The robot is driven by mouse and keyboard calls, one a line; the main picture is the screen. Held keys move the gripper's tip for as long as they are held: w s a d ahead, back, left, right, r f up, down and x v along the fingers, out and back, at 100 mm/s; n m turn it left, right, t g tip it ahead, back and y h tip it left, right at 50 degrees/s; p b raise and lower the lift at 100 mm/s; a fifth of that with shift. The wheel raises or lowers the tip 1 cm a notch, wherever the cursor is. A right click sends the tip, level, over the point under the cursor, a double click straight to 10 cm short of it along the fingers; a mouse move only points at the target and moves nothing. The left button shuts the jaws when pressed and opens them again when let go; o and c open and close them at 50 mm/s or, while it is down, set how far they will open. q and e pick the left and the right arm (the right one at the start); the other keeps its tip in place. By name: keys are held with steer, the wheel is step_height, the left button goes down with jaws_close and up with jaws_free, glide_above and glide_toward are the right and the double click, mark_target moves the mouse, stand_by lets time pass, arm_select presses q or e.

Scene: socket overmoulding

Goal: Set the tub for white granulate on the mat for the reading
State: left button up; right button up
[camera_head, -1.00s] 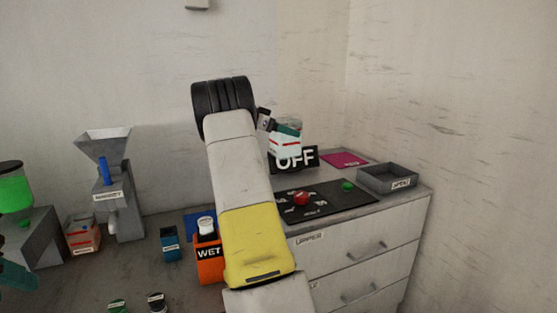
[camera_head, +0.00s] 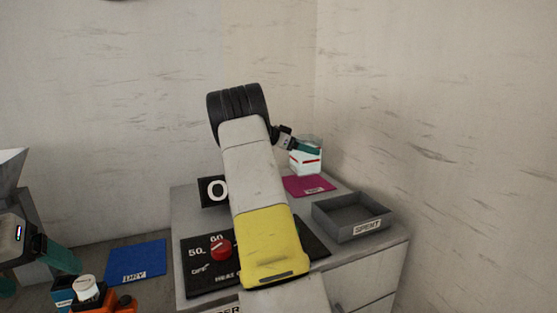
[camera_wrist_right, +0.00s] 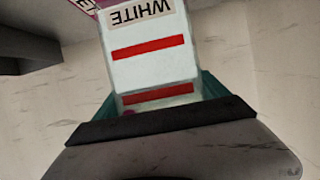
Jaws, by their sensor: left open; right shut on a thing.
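The tub for white granulate (camera_head: 304,163) is a pale box with a red stripe. In the right wrist view the tub (camera_wrist_right: 150,68) shows two red bands and an upside-down WHITE label. My right gripper (camera_head: 298,146) is shut on it, with teal fingers on its sides. A magenta mat (camera_head: 309,187) lies on the cabinet top, just below the tub in the head view; I cannot tell whether they touch. Its small label is unreadable. A corner of it (camera_wrist_right: 82,5) shows in the right wrist view. My left gripper (camera_head: 36,272) is open and empty at the lower left.
A grey tray marked SPENT (camera_head: 346,230) stands at the cabinet's right edge, near the mat. A black heat panel (camera_head: 197,280) with a red knob (camera_head: 220,249) lies partly behind my right arm. A blue mat marked DRY (camera_head: 137,262) is at left.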

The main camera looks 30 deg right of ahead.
mark_target(305, 157)
steer(key=shift+f, duration=1.9)
steer(key=o, duration=1.9)
steer(key=shift+a+f, duration=0.1)
steer(key=shift+f, duration=0.1)
